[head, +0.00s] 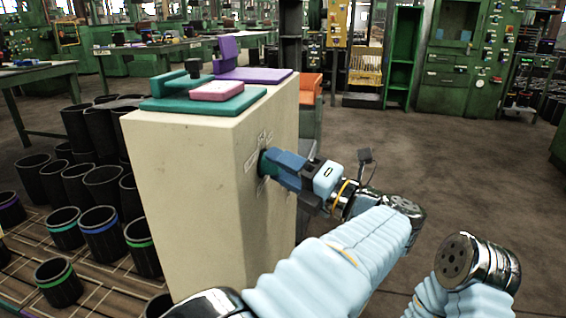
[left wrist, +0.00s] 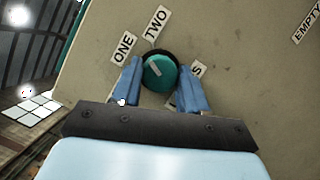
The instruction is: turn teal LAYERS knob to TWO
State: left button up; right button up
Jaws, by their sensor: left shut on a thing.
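The teal knob (left wrist: 161,74) is on the beige face of a cabinet (head: 190,170). Its white pointer mark slants to the upper left, nearer the ONE label (left wrist: 123,47) than the TWO label (left wrist: 157,23). A third label (left wrist: 198,69) beside it is mostly hidden by a finger; only an S shows. My left gripper (left wrist: 161,88) is shut on the knob, one blue finger at each side. In the head view the knob (head: 264,163) is mostly hidden behind my left gripper's blue fingers. My right gripper is not in view.
On the cabinet top lie a teal plate (head: 165,103), a pink block (head: 217,90) and a purple plate (head: 255,74). Several black sleeves (head: 103,232) stand on the left. An EMPTY label (left wrist: 307,22) is further along the face. The floor to the right is clear.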

pick_arm(q)
jog(key=m+p, duration=0.2)
jog(key=m+h, duration=0.1)
jog(key=shift+r+m+g+p, duration=0.25)
jog(key=shift+m+g+p, duration=0.05)
jog(key=shift+p, duration=0.1)
jog(key=shift+f+m+h+p, duration=0.1)
jog(key=shift+m+h+p, duration=0.2)
jog(key=shift+m+p, duration=0.1)
jog(key=o, duration=1)
